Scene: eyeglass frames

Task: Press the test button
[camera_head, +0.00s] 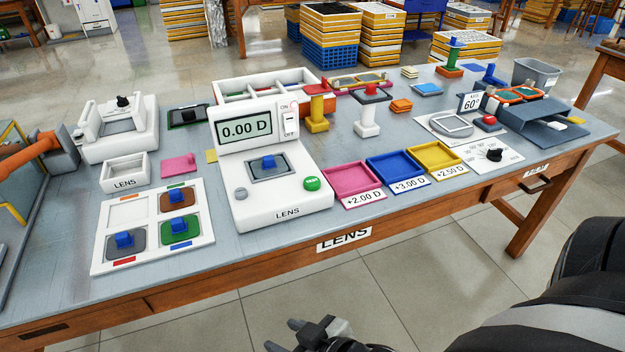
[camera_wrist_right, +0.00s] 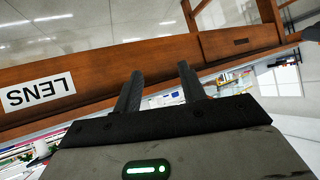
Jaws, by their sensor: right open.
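The white lens meter (camera_head: 285,213) stands on the grey-topped table, with a display (camera_head: 247,128) reading 0.00 D. A round green button (camera_head: 312,184), its lettering too small to read surely, is on the right of its sloped front. A round grey button (camera_head: 241,193) is on the left. Between them a dark plate with a blue handle (camera_head: 268,162) sits in the meter. My right gripper (camera_head: 284,336) is open and empty, in front of the table and below its edge, well away from the green button. Its two fingers (camera_wrist_right: 160,75) show apart in the right wrist view. My left gripper is out of view.
Pink (camera_head: 351,180), blue (camera_head: 395,165) and yellow (camera_head: 433,156) trays lie right of the meter. A white lens holder (camera_head: 198,245) lies left. The table's front edge (camera_head: 240,273), with a LENS label (camera_head: 344,238), is between my gripper and the meter.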

